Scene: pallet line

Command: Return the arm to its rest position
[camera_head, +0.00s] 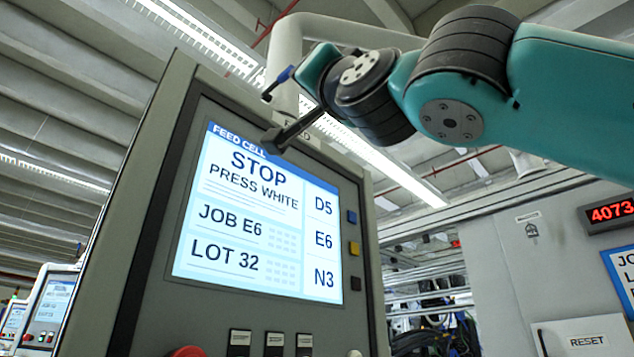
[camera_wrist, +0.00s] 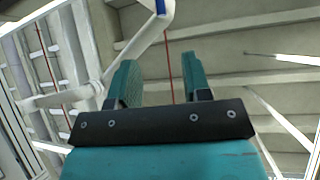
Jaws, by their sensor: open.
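My gripper (camera_wrist: 158,60) shows in the wrist view with its two teal fingers apart. The gap between them is empty, and only a thin red line and the pale ceiling show behind it. In the head view my teal and black arm reaches in from the right edge, raised across the upper right. Its wrist end is near the top of a grey control cabinet (camera_head: 335,325). I cannot make out the fingers clearly in the head view. A dark bar at the wrist end overlaps the cabinet's top edge in the picture; I cannot tell whether it touches.
The cabinet's lit screen (camera_head: 250,220) reads "STOP PRESS WHITE", JOB E6, LOT 32. Blue, yellow and black buttons line its right side. A white pipe (camera_head: 288,50) bends behind the arm. At right are a red display (camera_head: 612,212) and a RESET box (camera_head: 588,337).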

